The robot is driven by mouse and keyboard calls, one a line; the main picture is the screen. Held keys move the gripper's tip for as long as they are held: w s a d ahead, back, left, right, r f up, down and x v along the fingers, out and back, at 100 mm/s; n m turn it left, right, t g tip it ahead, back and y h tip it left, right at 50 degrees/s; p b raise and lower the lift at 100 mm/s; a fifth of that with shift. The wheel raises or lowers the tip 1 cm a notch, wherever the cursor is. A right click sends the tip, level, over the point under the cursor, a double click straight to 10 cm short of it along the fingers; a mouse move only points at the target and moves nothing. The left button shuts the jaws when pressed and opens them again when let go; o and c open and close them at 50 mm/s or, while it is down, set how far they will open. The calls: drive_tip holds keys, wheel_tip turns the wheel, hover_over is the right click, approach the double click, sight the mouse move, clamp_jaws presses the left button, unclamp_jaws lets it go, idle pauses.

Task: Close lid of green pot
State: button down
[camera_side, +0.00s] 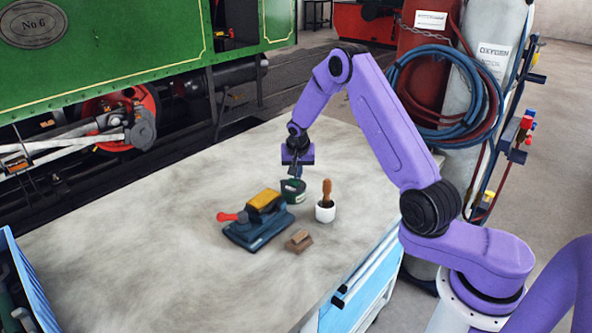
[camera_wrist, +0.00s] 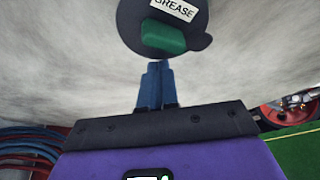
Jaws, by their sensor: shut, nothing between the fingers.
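The small green pot (camera_side: 293,194) stands on the bench in the side view, just below my gripper (camera_side: 295,177). Its top looks dark there, and the hand partly covers it. In the wrist view a dark round lid (camera_wrist: 130,22) with a white GREASE label and a side tab fills the top centre, with a green patch (camera_wrist: 163,37) on it. I cannot tell the lid's exact angle. My gripper (camera_wrist: 158,66) points down with its two blue fingers together and empty, their tips right by the lid's near edge. I cannot tell whether they touch it.
A white cup (camera_side: 325,212) with a wooden-handled tool stands right of the pot. A blue block tool with a yellow top and red knob (camera_side: 258,222) lies in front, beside a small brown block (camera_side: 299,241).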

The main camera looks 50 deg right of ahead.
drive_tip(key=shift+s+a, duration=0.2)
drive_tip(key=shift+s, duration=0.05)
idle(0.5)
drive_tip(key=d, duration=0.1)
drive_tip(key=w+d, duration=0.1)
drive_tip(key=d, duration=0.1)
drive_tip(key=shift+w+d+r, duration=0.2)
drive_tip(key=shift+w+r, duration=0.2)
drive_tip(key=w+v, duration=0.1)
drive_tip(key=v, duration=0.8)
drive_tip(key=s+a+r+n+y, duration=0.1)
drive_tip(key=s+a+r+n, duration=0.2)
drive_tip(key=s+a+n, duration=0.5)
drive_tip(key=s+a+r+n+y, duration=0.25)
drive_tip(key=s+a, duration=0.25)
drive_tip(key=a, duration=0.8)
drive_tip(key=s+r+n+g, duration=0.1)
drive_tip(key=s+n, duration=1)
drive_tip(key=s, duration=1.7)
drive_tip(key=shift+d+n+g, duration=0.15)
drive_tip(key=shift+n+g, duration=0.2)
drive_tip(key=shift+g, duration=0.45)
drive_tip(key=shift+r, duration=0.15)
